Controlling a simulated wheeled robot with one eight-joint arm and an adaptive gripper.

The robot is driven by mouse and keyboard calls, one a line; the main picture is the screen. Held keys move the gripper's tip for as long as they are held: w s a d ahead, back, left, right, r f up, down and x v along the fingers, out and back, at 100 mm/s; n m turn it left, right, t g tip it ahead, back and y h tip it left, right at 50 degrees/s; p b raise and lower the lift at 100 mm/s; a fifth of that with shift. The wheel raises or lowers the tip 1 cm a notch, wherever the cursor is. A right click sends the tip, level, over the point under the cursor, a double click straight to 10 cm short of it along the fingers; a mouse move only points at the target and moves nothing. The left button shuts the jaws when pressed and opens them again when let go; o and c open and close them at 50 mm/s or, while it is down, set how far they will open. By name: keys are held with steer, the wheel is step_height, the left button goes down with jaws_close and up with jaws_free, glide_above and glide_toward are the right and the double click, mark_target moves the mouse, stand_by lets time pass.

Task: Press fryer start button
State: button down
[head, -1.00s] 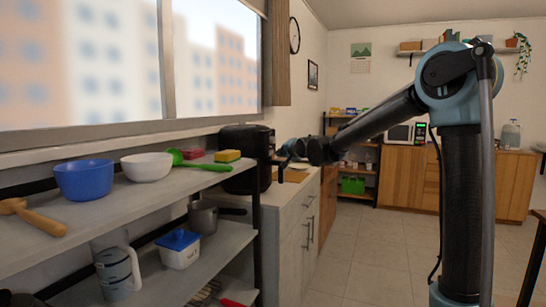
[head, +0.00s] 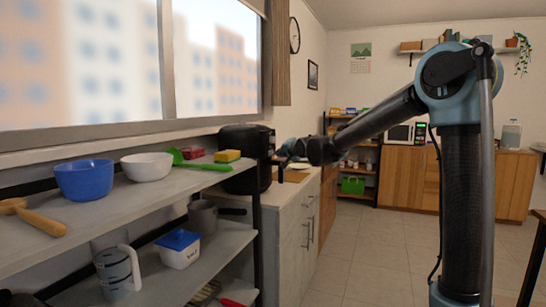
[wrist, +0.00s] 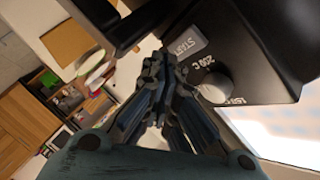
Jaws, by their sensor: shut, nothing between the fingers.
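The black fryer (head: 246,158) stands on the counter beyond the shelf rack in the head view. In the wrist view its black body (wrist: 262,50) fills the upper right. Its grey START button (wrist: 184,44) is there, with a round grey knob (wrist: 215,88) and white lettering beside it. My gripper (wrist: 163,62) is shut and empty, its fingertips right beside the START button. I cannot tell whether they touch it. In the head view my gripper (head: 284,153) is small, at the fryer's right side; the button cannot be made out there.
A black handle-like part (wrist: 112,22) juts out near my fingers in the wrist view. A wooden board (head: 291,176) lies on the counter (head: 285,193). The rack at left holds a blue bowl (head: 84,179), a white bowl (head: 147,166) and a yellow sponge (head: 227,156). The floor at right is open.

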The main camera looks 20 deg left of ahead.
steer(key=shift+a, duration=0.15)
steer(key=shift+a+r, duration=0.1)
steer(key=shift+a, duration=0.25)
steer(key=shift+a, duration=0.35)
stand_by(0.7)
steer(key=shift+d, duration=0.15)
stand_by(0.3)
steer(key=shift+s+d, duration=0.1)
steer(key=shift+d, duration=0.55)
steer(key=shift+d, duration=0.1)
steer(key=shift+s+d, duration=0.2)
steer(key=shift+d, duration=2.2)
